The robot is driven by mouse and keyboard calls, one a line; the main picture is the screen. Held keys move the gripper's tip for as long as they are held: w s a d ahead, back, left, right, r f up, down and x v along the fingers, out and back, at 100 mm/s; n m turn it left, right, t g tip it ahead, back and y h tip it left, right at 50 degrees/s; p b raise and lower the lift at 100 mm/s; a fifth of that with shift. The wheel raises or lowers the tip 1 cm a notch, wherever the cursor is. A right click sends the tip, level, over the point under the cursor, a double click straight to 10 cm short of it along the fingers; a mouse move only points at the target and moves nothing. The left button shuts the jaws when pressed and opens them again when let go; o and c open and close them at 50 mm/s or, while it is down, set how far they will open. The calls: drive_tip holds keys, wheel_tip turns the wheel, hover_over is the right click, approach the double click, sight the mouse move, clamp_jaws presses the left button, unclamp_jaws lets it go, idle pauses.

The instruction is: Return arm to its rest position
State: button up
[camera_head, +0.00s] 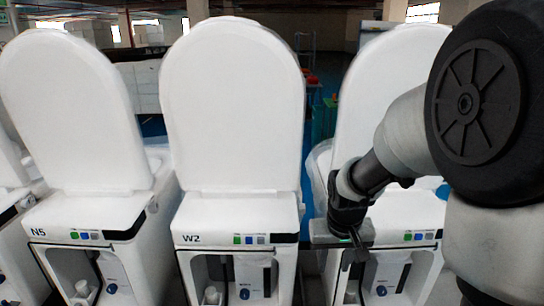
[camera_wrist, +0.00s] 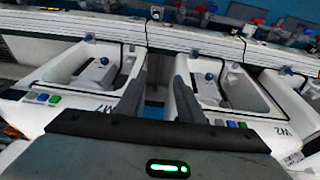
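My gripper (camera_head: 353,268) hangs at the end of my arm in the head view, pointing down in front of the right-hand toilet unit (camera_head: 412,228). In the wrist view my gripper (camera_wrist: 160,72) shows two dark fingers standing apart with a gap between them. Nothing is held between the fingers. A green light glows on the gripper body. From the head view I cannot tell whether the fingers touch the unit.
Toilet unit W2 (camera_head: 238,232) stands in the middle with its white lid raised, and unit N5 (camera_head: 95,240) stands to its left. Another lid (camera_head: 385,85) is raised behind my arm. The wrist view shows open basins (camera_wrist: 232,90) and a rail with valves (camera_wrist: 190,40).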

drive_tip(key=s+r+t+p, duration=0.2)
drive_tip(key=s+r+p, duration=0.2)
drive_tip(key=s+r, duration=1.4)
drive_tip(key=shift+s+a+r+t, duration=0.35)
drive_tip(key=shift+a+r+t, duration=0.1)
drive_tip(key=shift+r, duration=0.55)
